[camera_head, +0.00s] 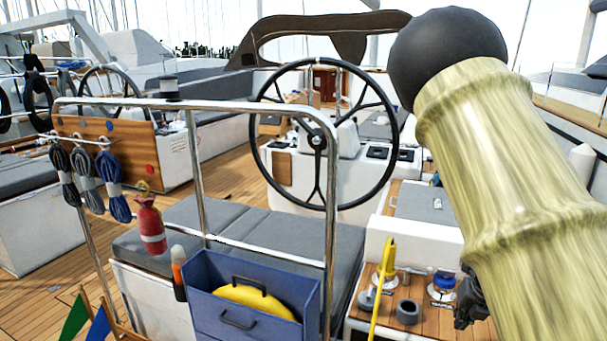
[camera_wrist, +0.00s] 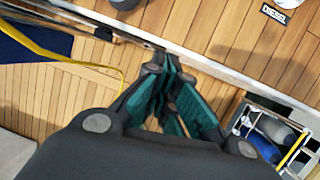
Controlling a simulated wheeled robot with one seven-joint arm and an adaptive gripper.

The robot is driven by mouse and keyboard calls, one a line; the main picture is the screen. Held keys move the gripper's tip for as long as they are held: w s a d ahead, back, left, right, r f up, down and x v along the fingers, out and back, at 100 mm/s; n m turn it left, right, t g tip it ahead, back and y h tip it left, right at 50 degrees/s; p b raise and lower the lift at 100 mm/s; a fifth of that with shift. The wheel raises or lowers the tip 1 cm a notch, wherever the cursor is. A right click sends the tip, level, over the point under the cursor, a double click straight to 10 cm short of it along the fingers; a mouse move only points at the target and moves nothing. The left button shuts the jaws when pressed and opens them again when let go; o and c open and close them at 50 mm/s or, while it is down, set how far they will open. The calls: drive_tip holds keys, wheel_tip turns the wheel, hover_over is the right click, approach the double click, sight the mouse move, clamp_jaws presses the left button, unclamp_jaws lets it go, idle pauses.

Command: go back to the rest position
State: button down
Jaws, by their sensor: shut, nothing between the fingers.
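My gripper (camera_wrist: 172,80) is shut and empty in the wrist view. Its dark fingers with teal inner pads come together above wooden planking. In the head view, a small dark part of my gripper (camera_head: 470,298) shows at the lower right, beside the wooden worktop (camera_head: 422,327). My pale, marbled arm covers most of the right side there and hides the rest of the gripper.
On the worktop are a yellow upright tool (camera_head: 386,262), a dark ring (camera_head: 407,312) and a blue-topped item (camera_head: 444,281). A blue box (camera_head: 205,310) holds a yellow object. A rack (camera_wrist: 270,135) lies right in the wrist view.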

drive_tip(key=s+a+f+m+y, duration=0.1)
drive_tip(key=s+a+f+m, duration=0.35)
drive_tip(key=f, duration=0.25)
drive_tip(key=s+a+f+m+g, duration=0.1)
drive_tip(key=s+a+f+m, duration=0.2)
drive_tip(key=s+f+m, duration=0.3)
drive_tip(key=s+a+f+m+y, duration=0.1)
drive_tip(key=s+a+f+m, duration=0.3)
drive_tip(key=f+m, duration=0.3)
drive_tip(key=s+a+f+m+g, duration=0.1)
drive_tip(key=s+a+f+m, duration=0.1)
drive_tip(key=s+m, duration=0.3)
drive_tip(key=s+a+f+m+g+h, duration=0.1)
drive_tip(key=s+f+m, duration=0.4)
drive_tip(key=s, duration=0.5)
drive_tip(key=s+a+f+m+h, duration=0.1)
drive_tip(key=s+a+f+m, duration=0.1)
drive_tip(key=s+m, duration=0.3)
drive_tip(key=s+f, duration=0.1)
drive_tip(key=s, duration=0.2)
drive_tip(key=shift+s+a+f+m+g, duration=0.15)
drive_tip(key=shift+a+f+m+g, duration=0.15)
drive_tip(key=shift+f+m+g, duration=0.1)
drive_tip(key=shift+a, duration=0.1)
